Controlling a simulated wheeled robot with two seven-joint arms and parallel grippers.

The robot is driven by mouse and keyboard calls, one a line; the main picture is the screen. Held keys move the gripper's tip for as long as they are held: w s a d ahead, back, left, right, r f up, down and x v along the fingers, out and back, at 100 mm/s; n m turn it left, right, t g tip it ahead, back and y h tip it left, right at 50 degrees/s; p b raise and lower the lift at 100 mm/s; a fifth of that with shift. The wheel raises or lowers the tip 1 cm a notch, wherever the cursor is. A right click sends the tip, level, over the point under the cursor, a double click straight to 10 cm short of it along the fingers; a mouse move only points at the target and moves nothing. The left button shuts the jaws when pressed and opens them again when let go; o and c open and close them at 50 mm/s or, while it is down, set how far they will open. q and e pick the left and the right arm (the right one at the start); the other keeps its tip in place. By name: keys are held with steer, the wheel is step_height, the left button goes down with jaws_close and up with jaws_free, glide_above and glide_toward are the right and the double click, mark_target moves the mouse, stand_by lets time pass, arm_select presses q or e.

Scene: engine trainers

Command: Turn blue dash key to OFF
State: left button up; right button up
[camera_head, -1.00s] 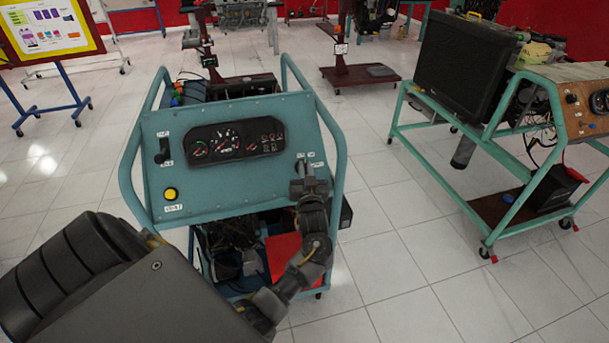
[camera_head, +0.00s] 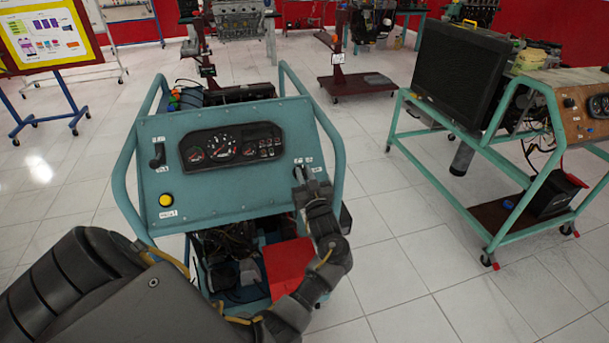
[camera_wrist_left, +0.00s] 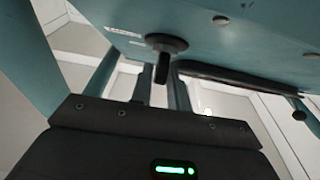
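The blue dash panel (camera_head: 232,200) stands upright on a teal wheeled frame. The dash key, a dark round switch with a flat tab (camera_wrist_left: 163,46), sits at the panel's right side near small white labels. In the head view my gripper mostly covers it. My left gripper (camera_head: 299,176) is at the key, its fingers pointing at the panel. In the left wrist view the two fingers (camera_wrist_left: 161,88) are apart, with the key tab at the gap between their tips. I cannot tell whether they touch it. My right gripper is not in view.
The panel also carries a gauge cluster (camera_head: 232,146), a black lever (camera_head: 157,155) and a yellow button (camera_head: 166,200). The frame's curved side tube (camera_head: 335,150) runs close right of my gripper. Another trainer with a black screen (camera_head: 462,72) stands at right, with clear floor between.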

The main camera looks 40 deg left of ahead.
arm_select(q)
steer(key=shift+o, duration=1.4)
